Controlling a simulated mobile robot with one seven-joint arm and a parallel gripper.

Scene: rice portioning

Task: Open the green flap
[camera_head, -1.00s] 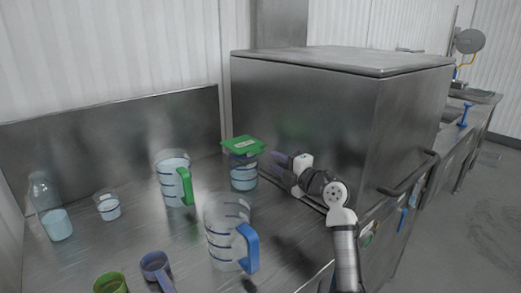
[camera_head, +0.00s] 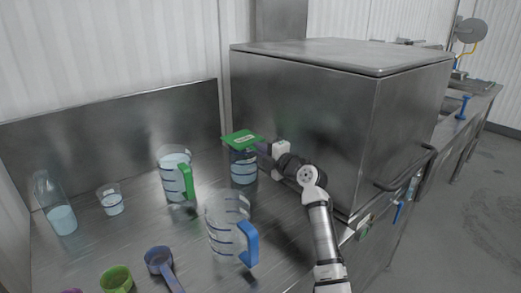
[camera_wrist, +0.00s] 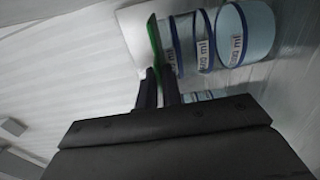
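The green flap (camera_head: 241,140) lies flat and closed on top of a clear measuring container (camera_head: 243,172) with blue bands and pale contents. My gripper (camera_head: 262,152) is at the right side of the container, level with the flap's right edge. In the wrist view, the flap shows edge-on as a thin green strip (camera_wrist: 155,42), beside the blue-banded container (camera_wrist: 203,42). My gripper's two dark fingers (camera_wrist: 159,86) are a narrow gap apart, their tips close to the near end of the strip. I cannot tell whether they touch it.
A pitcher with a green handle (camera_head: 174,176) stands left of the container; a pitcher with a blue handle (camera_head: 228,232) stands in front. A bottle (camera_head: 60,218), small cup (camera_head: 112,203), green cup (camera_head: 116,279) and purple scoop (camera_head: 158,261) are left. A steel box (camera_head: 300,110) stands behind my arm.

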